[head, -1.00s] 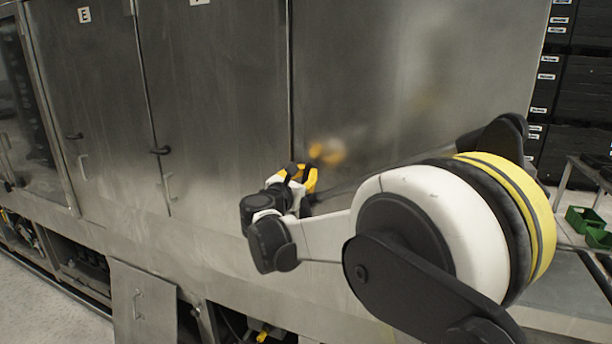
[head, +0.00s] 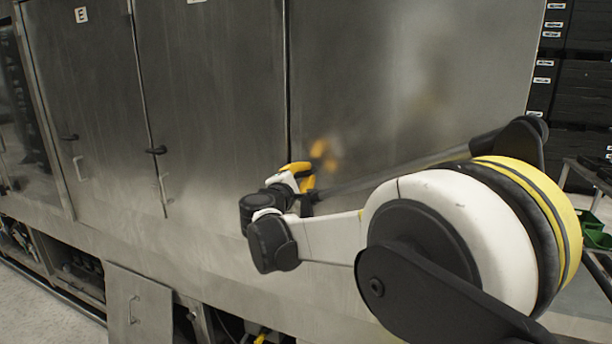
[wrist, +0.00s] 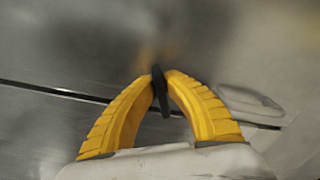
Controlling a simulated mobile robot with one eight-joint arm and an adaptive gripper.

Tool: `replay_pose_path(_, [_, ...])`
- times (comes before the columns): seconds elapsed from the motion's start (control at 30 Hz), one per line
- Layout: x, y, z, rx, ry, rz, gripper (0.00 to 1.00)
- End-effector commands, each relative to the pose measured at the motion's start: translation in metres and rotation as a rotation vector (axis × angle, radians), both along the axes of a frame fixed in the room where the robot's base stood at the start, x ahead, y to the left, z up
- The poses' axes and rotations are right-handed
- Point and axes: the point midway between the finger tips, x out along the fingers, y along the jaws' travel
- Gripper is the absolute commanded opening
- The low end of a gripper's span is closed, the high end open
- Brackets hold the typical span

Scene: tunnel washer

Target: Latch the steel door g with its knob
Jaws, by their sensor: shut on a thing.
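The wide steel panel right of the dark seam (head: 410,80) appears to be door g; no letter for it is in view. It stands flush with its neighbour. My gripper (head: 306,176) is at its left edge, low down beside the seam. In the wrist view my gripper's yellow fingers (wrist: 162,85) are shut on a thin black knob (wrist: 161,92), which stands between the fingertips across the line of the seam. A pale, blurred handle (wrist: 250,103) lies right of the fingers. In the head view the gripper hides the knob.
Door E (head: 85,100) and the steel door beside it (head: 215,100) look closed, with black knobs and bar handles. A lower panel (head: 138,308) leans outward below. Dark stacked crates (head: 585,90) and a cart with green bins (head: 594,235) stand right.

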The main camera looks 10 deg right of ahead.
Motion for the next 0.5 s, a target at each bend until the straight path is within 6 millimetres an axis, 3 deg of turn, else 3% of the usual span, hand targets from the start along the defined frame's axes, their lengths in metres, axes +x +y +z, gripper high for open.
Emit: replay_pose_path(0.5, [-0.0004,-0.0009,-0.0037,0.28,-0.203,0.0,0.0])
